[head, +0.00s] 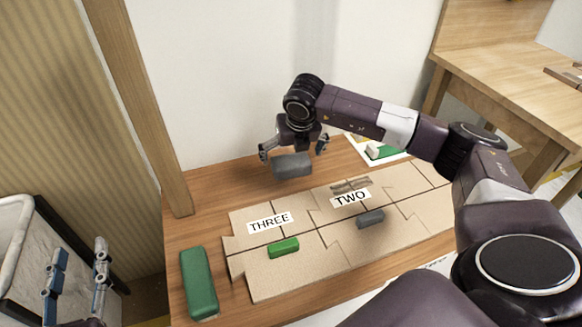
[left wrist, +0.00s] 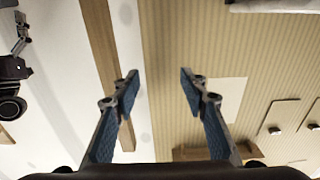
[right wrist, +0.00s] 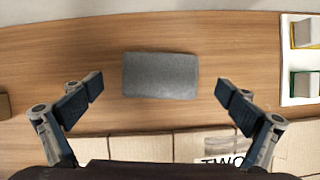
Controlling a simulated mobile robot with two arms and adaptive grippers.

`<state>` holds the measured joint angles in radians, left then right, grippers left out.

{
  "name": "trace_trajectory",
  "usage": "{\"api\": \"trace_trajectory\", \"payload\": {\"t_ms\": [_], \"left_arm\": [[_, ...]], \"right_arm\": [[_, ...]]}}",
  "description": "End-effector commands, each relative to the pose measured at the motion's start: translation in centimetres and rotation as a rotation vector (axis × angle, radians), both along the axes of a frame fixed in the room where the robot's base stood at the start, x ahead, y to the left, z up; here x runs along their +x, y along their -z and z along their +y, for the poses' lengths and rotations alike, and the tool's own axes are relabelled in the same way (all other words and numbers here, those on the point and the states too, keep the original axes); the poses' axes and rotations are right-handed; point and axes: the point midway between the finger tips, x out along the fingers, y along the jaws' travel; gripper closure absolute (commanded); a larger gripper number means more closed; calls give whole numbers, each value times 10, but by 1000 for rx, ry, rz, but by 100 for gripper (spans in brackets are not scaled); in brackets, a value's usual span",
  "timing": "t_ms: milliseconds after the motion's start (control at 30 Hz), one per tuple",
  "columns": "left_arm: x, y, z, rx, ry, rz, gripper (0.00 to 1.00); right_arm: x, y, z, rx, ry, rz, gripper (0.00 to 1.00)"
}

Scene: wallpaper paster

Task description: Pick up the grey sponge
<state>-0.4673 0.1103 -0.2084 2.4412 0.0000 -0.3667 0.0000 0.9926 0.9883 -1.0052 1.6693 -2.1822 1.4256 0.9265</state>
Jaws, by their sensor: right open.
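The grey sponge (head: 292,165) is a dark grey block near the back of the wooden table, by the wall. My right gripper (head: 293,148) is open just above and behind it in the head view. In the right wrist view, the sponge (right wrist: 160,75) lies flat between and ahead of the two open fingers (right wrist: 160,92), with a gap on both sides and no contact. My left gripper (head: 78,270) is at the lower left, away from the table. It is open and empty in the left wrist view (left wrist: 155,85).
Cardboard panels (head: 300,262) labelled THREE and TWO cover the table's middle. On them lie a small green block (head: 283,247) and a small grey block (head: 370,218). A long green block (head: 199,283) is at left. A white tray (right wrist: 301,88) stands right of the sponge. A wooden post (head: 137,105) rises at the left.

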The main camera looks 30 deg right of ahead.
Motion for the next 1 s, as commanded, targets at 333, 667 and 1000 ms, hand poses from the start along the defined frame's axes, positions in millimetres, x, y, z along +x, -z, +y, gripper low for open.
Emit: {"api": "trace_trajectory", "payload": {"t_ms": [333,667,1000], "left_arm": [[-6,-55,-6,-67,15,-251,60],[-8,-61,-6,-72,16,-274,60],[-8,-60,-6,-72,16,-272,60]], "right_arm": [[10,32,-4,1,0,0,0],[11,34,-4,1,-1,0,1],[11,34,-4,1,-1,0,39]]}}
